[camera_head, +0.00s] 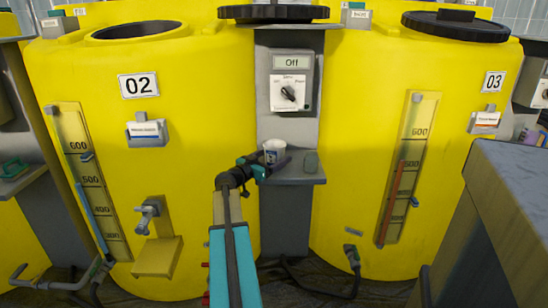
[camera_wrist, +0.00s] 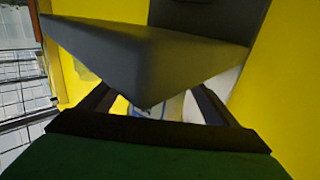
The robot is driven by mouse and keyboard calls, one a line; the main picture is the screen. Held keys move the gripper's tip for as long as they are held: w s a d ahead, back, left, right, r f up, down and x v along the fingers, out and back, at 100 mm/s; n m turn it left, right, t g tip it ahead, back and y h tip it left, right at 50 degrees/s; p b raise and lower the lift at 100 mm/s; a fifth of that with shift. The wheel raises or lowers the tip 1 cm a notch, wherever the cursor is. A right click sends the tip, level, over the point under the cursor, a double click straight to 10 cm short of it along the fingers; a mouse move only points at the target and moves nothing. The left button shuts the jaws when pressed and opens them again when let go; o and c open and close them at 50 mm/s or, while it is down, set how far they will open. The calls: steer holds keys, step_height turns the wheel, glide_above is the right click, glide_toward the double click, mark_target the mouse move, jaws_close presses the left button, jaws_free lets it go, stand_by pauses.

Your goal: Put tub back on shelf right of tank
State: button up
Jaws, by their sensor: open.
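The small white tub (camera_head: 275,150) with a dark blue mark stands upright at the left part of the small grey shelf (camera_head: 296,180), which is to the right of tank 02 (camera_head: 190,110). My gripper (camera_head: 266,166) reaches in from the left with its fingers open at the tub's lower part. In the wrist view the grey shelf (camera_wrist: 150,55) covers much of the scene, its corner close above my open fingers (camera_wrist: 155,105). A white and blue bit of the tub (camera_wrist: 172,108) shows between the fingers. I cannot tell whether the fingers touch it.
A grey control panel (camera_head: 290,85) reading "Off" rises behind the shelf. Tank 03 (camera_head: 360,120) is close on the right. A grey bench (camera_head: 505,190) fills the lower right.

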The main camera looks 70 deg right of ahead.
steer(key=v, duration=1.2)
steer(key=shift+p, duration=0.3)
steer(key=w+a+f+n+t+y+p, duration=0.25)
steer(key=w+a+f, duration=0.25)
steer(key=a+f, duration=0.3)
steer(key=w+a+f+n+t+y+p, duration=0.1)
steer(key=w+a+f+n+y+p, duration=0.1)
steer(key=w+a+f+n+p, duration=0.45)
steer(key=a+f+n+y+p, duration=0.2)
steer(key=a+f+n+y, duration=0.15)
steer(key=a+f, duration=1.1)
steer(key=s+a+f+n+y+p, duration=0.2)
steer(key=a+p, duration=0.1)
steer(key=a, duration=0.7)
steer(key=s+a+f+n+y+p, duration=0.2)
steer(key=a+f+y, duration=0.1)
steer(key=a, duration=0.7)
steer(key=s+a+n+g+y+p, duration=0.1)
steer(key=s+a+n+y+p, duration=0.1)
steer(key=s+a, duration=0.4)
steer(key=s+a+f+n+g+y+p, duration=0.1)
steer(key=s+a+n+p, duration=0.2)
steer(key=a, duration=1)
steer(key=s, duration=0.3)
steer(key=shift+s+a+f+y, duration=0.15)
steer(key=shift+s+a+y, duration=0.15)
steer(key=shift+y, duration=0.1)
